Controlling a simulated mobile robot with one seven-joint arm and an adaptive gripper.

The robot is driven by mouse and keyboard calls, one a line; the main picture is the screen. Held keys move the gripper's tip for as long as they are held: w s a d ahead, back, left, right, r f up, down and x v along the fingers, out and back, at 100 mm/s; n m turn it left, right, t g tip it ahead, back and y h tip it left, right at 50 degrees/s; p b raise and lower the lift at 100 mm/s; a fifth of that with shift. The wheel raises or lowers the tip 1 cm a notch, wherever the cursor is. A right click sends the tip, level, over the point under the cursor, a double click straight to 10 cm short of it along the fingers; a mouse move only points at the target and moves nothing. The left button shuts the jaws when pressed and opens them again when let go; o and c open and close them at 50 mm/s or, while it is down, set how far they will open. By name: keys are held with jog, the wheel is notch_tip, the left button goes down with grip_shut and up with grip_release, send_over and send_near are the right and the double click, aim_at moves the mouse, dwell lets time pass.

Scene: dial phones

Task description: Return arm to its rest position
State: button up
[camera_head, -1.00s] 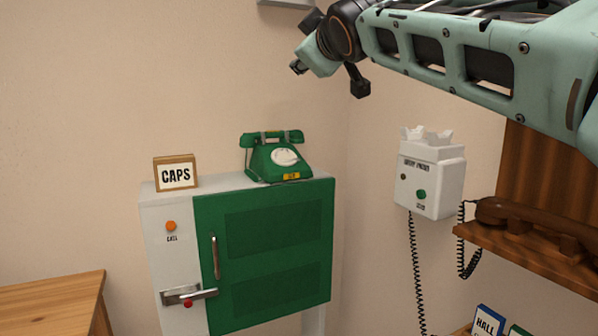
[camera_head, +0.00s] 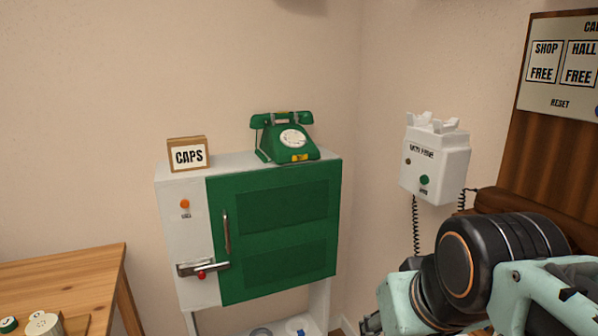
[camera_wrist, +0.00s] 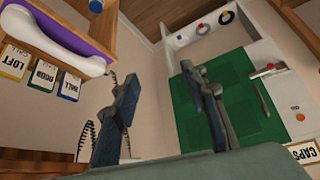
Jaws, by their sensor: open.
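My arm (camera_head: 445,275) is folded low at the bottom right of the head view, in front of the right wall. My gripper shows in the wrist view (camera_wrist: 160,78), with its two fingers spread wide and nothing between them. In the head view its end is mostly cut off by the lower edge.
A white cabinet (camera_head: 183,240) carries a green dial phone (camera_head: 285,140) and a CAPS sign (camera_head: 188,155). A white wall phone (camera_head: 436,165) hangs right. A wooden table (camera_head: 65,285) stands left. A white handset (camera_wrist: 60,45) and several labelled tags (camera_wrist: 42,72) are near the gripper.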

jog(key=s+f+m, duration=0.1)
jog(key=s+f, duration=0.2)
notch_tip(320, 180, up, 27)
jog(key=p, duration=2.6)
jog(key=shift+w+g, duration=0.15)
jog(key=shift+g, duration=0.25)
